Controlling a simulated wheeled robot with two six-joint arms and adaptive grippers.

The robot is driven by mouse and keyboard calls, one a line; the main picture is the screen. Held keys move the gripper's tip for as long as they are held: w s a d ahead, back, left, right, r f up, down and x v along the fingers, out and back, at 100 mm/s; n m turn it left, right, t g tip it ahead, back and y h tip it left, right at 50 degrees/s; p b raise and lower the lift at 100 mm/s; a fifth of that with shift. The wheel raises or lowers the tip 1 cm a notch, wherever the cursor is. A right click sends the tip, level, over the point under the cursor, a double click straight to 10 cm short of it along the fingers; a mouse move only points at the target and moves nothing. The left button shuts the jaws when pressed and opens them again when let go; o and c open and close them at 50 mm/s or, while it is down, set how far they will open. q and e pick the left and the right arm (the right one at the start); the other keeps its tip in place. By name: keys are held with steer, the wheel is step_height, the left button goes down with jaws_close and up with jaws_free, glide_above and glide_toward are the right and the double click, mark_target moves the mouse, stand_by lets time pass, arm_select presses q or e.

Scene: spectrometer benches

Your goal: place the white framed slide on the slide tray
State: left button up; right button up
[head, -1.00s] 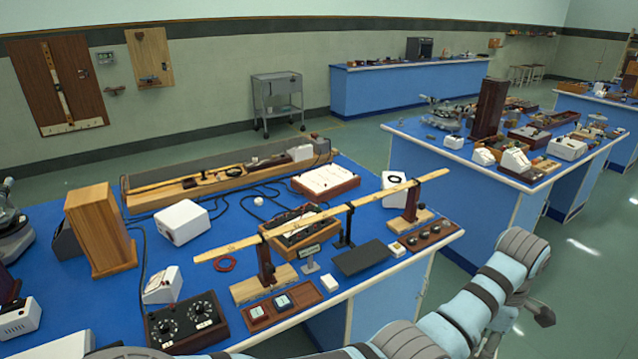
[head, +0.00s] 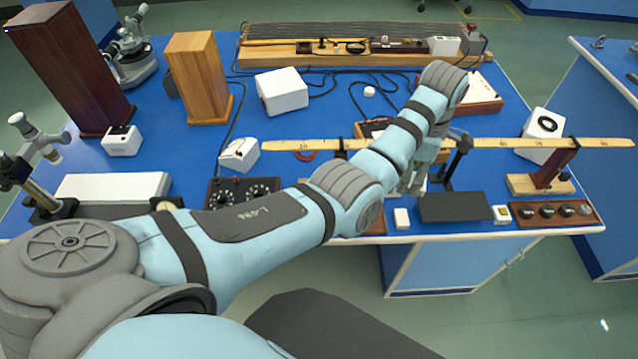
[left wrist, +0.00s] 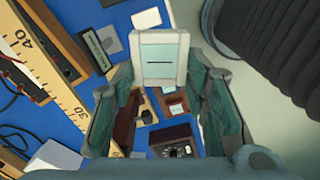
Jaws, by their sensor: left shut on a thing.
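The white framed slide (left wrist: 159,58) is gripped between the fingertips of my left gripper (left wrist: 160,75), with its face and a short dark line showing in the left wrist view. In the head view my left gripper (head: 413,181) is over the front of the near bench, and the slide is hidden there. The wooden slide tray (left wrist: 186,103), with small framed slides in it, shows beyond and below the held slide in the left wrist view. In the head view my left arm covers most of the tray, leaving its right end (head: 377,226) visible. My right gripper is not in view.
A small white block (head: 402,218) and a dark flat plate (head: 455,207) lie along the bench front. A long wooden ruler (head: 490,143) on stands crosses behind them. A dark knob box (head: 240,192) is left of the tray. A tray with round items (head: 553,214) is at right.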

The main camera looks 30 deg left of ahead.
arm_select(q)
steer(key=a+r+n+p, duration=0.2)
steer(key=a+n+p, duration=0.1)
steer(key=a, duration=0.2)
steer(key=shift+n, duration=0.3)
steer(key=f+b, duration=0.2)
steer(key=f, duration=0.3)
steer(key=s+a+f+b, duration=0.1)
steer(key=f+b, duration=0.2)
steer(key=f, duration=0.2)
steer(key=f+b, duration=0.3)
steer(key=f, duration=0.3)
steer(key=shift+s+a, duration=0.2)
steer(key=shift+s, duration=0.05)
steer(key=f, duration=0.1)
steer(key=f+b, duration=0.1)
steer(key=f, duration=0.2)
steer(key=shift+s+f, duration=0.1)
steer(key=shift+s, duration=0.15)
steer(key=shift+w, duration=0.1)
steer(key=shift+f, duration=0.2)
steer(key=o, duration=1.1)
